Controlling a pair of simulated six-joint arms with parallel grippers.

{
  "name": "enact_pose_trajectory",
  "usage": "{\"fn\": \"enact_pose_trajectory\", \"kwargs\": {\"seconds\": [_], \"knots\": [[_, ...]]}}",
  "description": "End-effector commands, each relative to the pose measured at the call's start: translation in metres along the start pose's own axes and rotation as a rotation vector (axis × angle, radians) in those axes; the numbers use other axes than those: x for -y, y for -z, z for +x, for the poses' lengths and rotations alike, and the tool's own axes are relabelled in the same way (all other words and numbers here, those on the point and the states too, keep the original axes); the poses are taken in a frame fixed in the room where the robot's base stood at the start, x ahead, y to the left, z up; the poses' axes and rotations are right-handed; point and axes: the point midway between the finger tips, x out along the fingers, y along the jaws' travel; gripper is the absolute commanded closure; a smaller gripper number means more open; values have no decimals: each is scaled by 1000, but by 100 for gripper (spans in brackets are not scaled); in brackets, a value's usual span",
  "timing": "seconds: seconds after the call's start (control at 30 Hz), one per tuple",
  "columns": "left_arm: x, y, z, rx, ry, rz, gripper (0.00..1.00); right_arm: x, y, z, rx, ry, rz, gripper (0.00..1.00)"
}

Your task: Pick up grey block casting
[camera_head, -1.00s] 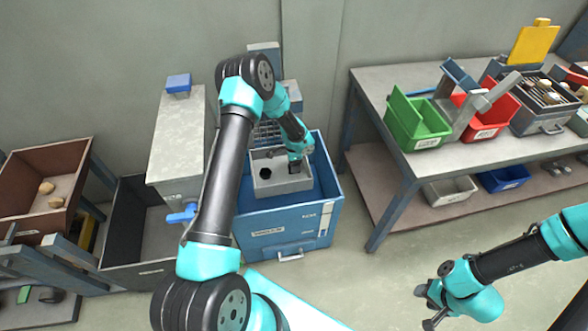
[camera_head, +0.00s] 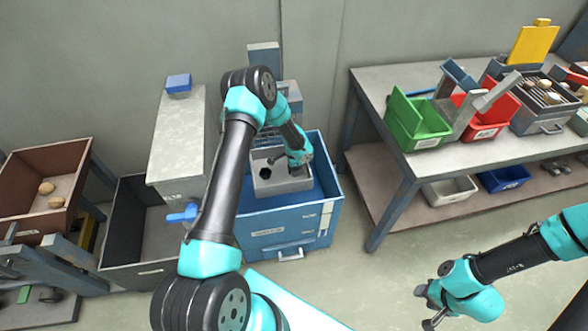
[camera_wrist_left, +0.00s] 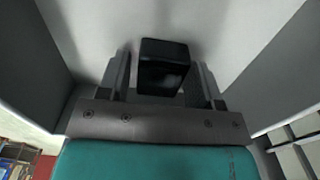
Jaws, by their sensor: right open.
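In the left wrist view, a dark grey block (camera_wrist_left: 163,68), which looks like the block casting, stands between the fingers of my left gripper (camera_wrist_left: 163,80). A narrow gap shows between the block and each finger, so the jaws look open around it. In the head view my left gripper (camera_head: 297,160) reaches down into a light grey tray (camera_head: 283,186), and it hides the block there. A black hexagonal piece (camera_head: 265,173) lies in the tray to the left of this gripper. My right gripper (camera_head: 428,306) is open and empty over the floor at lower right.
The tray sits inside a blue open-topped box (camera_head: 283,226) with walls around it. A grey pedestal (camera_head: 177,145) and a dark bin (camera_head: 138,250) stand to its left. A workbench (camera_head: 376,88) with a green bin (camera_head: 415,122) and a red bin (camera_head: 487,117) stands at right.

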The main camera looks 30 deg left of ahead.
Motion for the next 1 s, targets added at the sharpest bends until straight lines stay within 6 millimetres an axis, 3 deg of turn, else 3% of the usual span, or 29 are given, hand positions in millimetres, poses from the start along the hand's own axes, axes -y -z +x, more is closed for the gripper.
{"fn": "enact_pose_trajectory", "kwargs": {"seconds": [0.43, 0.77, 1.0], "knots": [[0, 0, 0, 0, 0, 0, 83, 0, 0, 0, 0, 0, 0, 55], [0, 0, -6, -1, 1, 0, 83, 0, 0, 0, 0, 0, 0, 55], [1, 0, -38, 0, 3, 0, 83, 0, 0, 0, 0, 0, 0, 55]]}}
